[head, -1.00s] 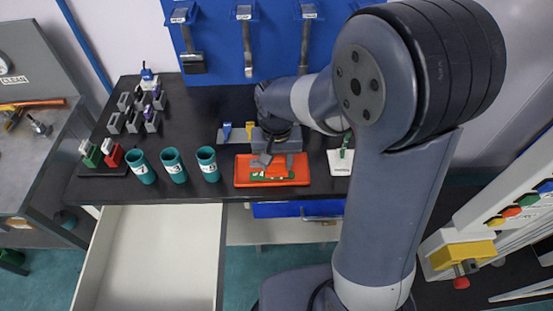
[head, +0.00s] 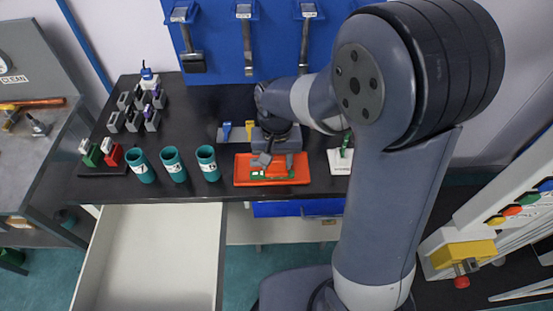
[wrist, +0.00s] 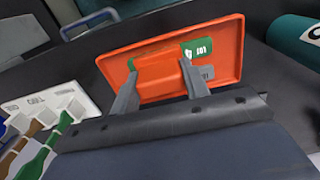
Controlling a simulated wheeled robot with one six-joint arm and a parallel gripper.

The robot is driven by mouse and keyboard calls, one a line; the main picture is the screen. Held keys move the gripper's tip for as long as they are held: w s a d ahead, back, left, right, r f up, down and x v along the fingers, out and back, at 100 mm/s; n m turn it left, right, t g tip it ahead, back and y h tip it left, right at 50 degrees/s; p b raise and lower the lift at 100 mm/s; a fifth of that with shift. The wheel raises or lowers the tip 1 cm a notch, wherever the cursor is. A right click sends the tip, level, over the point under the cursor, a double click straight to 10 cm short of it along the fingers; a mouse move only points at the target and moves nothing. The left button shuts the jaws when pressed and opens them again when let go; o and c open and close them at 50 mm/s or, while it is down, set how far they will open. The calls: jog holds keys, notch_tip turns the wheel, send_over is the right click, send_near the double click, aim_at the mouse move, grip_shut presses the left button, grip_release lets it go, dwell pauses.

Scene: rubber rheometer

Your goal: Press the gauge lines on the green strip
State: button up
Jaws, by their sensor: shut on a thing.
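An orange tray (head: 301,180) lies near the table's front edge, and it also fills the top of the wrist view (wrist: 228,30). A green strip (wrist: 197,49) with a pale printed label lies in it; in the head view the strip (head: 275,175) is small. My gripper (wrist: 158,67) is over the tray, its fingers apart and shut on an orange block (wrist: 160,78). The block hides the middle of the strip in the wrist view, with green showing on both sides. I cannot tell whether the block touches the strip.
A grey plate (wrist: 207,73) lies beside the strip. Teal cups (head: 174,165) stand left of the tray, and a white holder (head: 340,162) stands right. Behind is a grey rack (head: 228,133) with blue and yellow tools. An open drawer (head: 150,255) juts out in front.

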jog(key=shift+r+p, duration=2.9)
jog(key=shift+r, duration=0.65)
